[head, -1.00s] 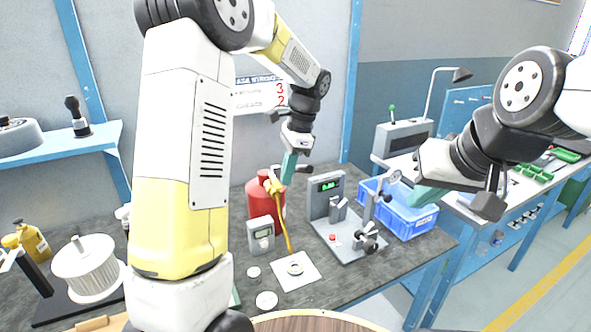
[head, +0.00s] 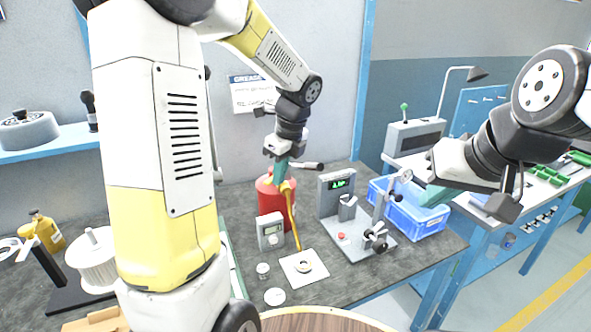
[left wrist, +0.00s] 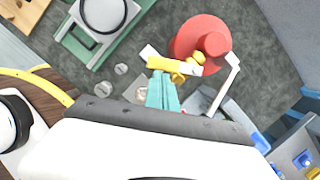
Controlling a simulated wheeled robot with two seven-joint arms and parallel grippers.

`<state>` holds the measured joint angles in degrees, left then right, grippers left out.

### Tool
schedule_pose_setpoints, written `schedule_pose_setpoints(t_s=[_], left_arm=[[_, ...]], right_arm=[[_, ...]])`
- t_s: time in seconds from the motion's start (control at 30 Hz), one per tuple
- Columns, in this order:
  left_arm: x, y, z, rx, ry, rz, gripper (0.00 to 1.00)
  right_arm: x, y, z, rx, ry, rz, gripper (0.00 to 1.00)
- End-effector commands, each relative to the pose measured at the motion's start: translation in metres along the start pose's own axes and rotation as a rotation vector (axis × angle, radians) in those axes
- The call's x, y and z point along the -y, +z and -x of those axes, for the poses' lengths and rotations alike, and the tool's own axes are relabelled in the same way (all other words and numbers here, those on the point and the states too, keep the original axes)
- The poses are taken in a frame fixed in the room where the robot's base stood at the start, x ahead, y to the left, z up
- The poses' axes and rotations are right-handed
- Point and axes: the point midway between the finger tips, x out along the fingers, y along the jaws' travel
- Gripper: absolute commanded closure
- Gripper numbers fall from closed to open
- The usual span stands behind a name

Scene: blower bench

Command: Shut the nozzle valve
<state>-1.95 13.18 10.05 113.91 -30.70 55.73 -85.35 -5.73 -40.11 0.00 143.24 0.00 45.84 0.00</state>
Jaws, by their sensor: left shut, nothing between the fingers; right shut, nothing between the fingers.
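The red tank (head: 270,208) stands on the dark bench, with a yellow fitting and a yellow tube (head: 293,222) at its top and front. In the left wrist view the red tank (left wrist: 200,38) is seen from above, with the yellow nozzle fitting (left wrist: 178,67) beside it. My left gripper (head: 281,177) is shut and empty, its teal fingertips right at the yellow fitting; I cannot tell whether they touch. The fingers (left wrist: 162,86) partly cover it in the left wrist view. My right gripper (head: 436,196) is shut and empty, above the blue crate. The valve's setting is unclear.
A grey meter (head: 270,232) stands in front of the tank. A test stand with a green display (head: 337,184) is to its right, near the blue crate (head: 420,224). A white pad with a ring (head: 303,265) and small round parts lie in front.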

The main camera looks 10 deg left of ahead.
Motion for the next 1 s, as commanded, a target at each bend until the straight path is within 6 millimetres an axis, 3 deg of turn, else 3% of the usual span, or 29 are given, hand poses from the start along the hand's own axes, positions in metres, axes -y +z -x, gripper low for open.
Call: schedule_pose_setpoints(t_s=[0.37, 1.0], left_arm=[[-0.008, 0.019, -0.005, 0.001, -0.080, -0.316, 1.00], [-0.008, 0.032, -0.008, 0.000, -0.077, -0.307, 1.00]], right_arm=[[0.000, 0.000, 0.000, 0.000, 0.000, 0.000, 1.00], [0.000, 0.000, 0.000, 0.000, 0.000, 0.000, 1.00]])
